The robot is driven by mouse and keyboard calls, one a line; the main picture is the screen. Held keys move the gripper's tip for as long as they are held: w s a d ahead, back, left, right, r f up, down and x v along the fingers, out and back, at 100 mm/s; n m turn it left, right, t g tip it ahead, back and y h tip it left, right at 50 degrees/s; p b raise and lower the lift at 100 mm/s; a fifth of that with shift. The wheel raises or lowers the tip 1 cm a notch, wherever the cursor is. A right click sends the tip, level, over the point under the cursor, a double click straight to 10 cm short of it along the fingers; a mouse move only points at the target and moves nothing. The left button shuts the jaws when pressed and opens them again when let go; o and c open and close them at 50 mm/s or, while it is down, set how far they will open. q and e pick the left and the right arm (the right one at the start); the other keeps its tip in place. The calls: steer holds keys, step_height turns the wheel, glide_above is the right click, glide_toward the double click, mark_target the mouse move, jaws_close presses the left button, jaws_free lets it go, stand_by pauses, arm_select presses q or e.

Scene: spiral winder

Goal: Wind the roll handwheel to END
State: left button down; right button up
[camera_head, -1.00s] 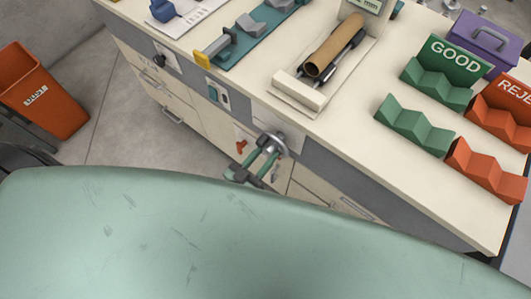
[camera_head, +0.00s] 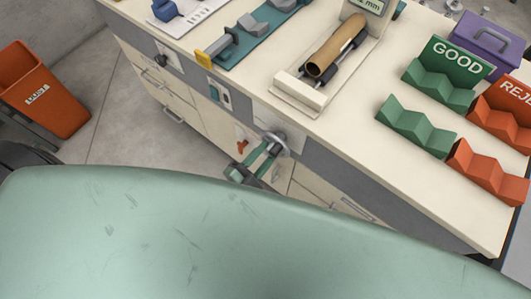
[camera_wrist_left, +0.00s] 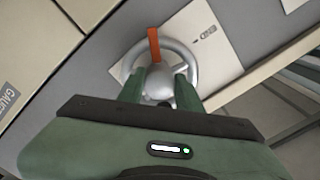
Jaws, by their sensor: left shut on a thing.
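The grey roll handwheel (camera_head: 283,143) sits on the front face of the bench. In the left wrist view its round rim (camera_wrist_left: 188,60) surrounds a silver hub. An orange bar (camera_wrist_left: 154,46) crosses the rim near the top of that view; a plate with the word END (camera_wrist_left: 207,31) lies to its right, apart from the bar. My left gripper (camera_head: 268,151) is shut on the handwheel, its green fingers on both sides of the hub in the left wrist view (camera_wrist_left: 158,82). The fingers hide part of the wheel. My right gripper is not in view.
On the bench top (camera_head: 345,125) above the wheel is a cradle with a brown roll (camera_head: 335,50). Green (camera_head: 415,125) and orange (camera_head: 487,170) racks stand to the right. An orange bin (camera_head: 45,95) stands on the floor at left, with clear floor beside it.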

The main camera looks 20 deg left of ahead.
arm_select(q)
steer(key=m+b, duration=0.1)
steer(key=m, duration=0.4)
steer(key=shift+f+m, duration=0.1)
steer(key=shift+m, duration=0.2)
steer(key=m+b, duration=0.1)
steer(key=m, duration=0.4)
steer(key=shift+m+b, duration=0.3)
steer(key=shift+m, duration=0.1)
steer(key=shift+r, duration=0.2)
steer(key=c, duration=1)
jaws_free()
steer(key=shift+o, duration=0.2)
steer(key=b+v, duration=0.1)
steer(key=v, duration=0.7)
steer(key=shift+w+r, duration=0.1)
